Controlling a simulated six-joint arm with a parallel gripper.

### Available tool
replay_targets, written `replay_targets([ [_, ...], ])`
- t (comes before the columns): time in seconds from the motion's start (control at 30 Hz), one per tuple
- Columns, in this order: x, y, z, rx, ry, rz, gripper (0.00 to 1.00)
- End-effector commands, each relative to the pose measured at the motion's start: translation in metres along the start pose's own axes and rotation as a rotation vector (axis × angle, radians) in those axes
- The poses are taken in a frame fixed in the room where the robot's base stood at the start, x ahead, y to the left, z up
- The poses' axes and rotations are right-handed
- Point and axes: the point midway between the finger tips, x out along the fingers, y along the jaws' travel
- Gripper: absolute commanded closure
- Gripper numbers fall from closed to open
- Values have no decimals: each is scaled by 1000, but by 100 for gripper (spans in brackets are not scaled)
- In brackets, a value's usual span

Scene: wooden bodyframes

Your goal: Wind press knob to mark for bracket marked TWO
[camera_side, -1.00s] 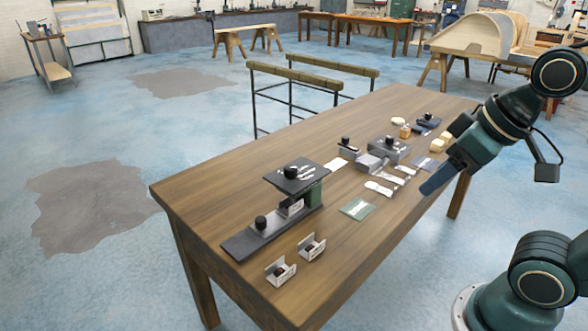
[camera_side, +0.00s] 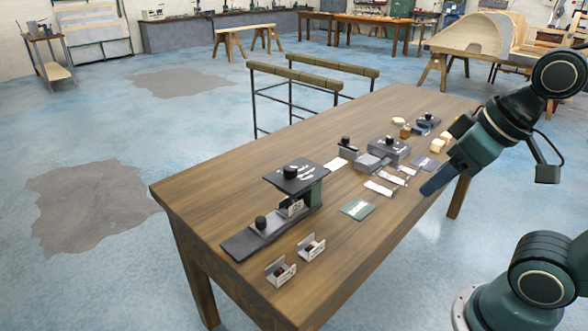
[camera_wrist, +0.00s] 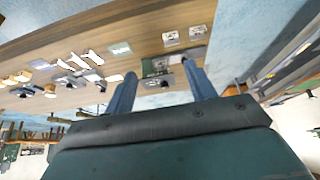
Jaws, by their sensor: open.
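The press (camera_side: 297,180) stands at the near left part of the wooden table, with a black knob (camera_side: 291,172) on its dark top plate. A second black knob (camera_side: 260,222) sits on its long base, and a light bracket (camera_side: 291,208) sits under the plate. Two more light brackets, one (camera_side: 311,247) and another (camera_side: 280,271), lie in front of the press; their marks are too small to read. My gripper (camera_side: 433,187) is above the table's right edge, apart from the press. In the wrist view its two fingers (camera_wrist: 163,90) are spread and empty.
A green card (camera_side: 358,209) lies right of the press. Pale strips (camera_side: 379,187), a grey device (camera_side: 389,150) and small blocks (camera_side: 440,143) lie farther along the table. The table's near right surface is clear.

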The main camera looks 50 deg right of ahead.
Motion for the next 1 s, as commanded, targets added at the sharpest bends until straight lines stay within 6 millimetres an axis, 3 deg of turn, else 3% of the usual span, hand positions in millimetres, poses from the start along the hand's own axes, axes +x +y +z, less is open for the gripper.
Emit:
replay_targets([
  [0.27,0,0,-1,-1,-1,0,45],
  [0.47,-3,0,-14,-15,-17,1,45],
  [0.67,-7,2,-47,-52,-57,2,45],
  [1.0,0,6,-122,-139,-148,-4,45],
])
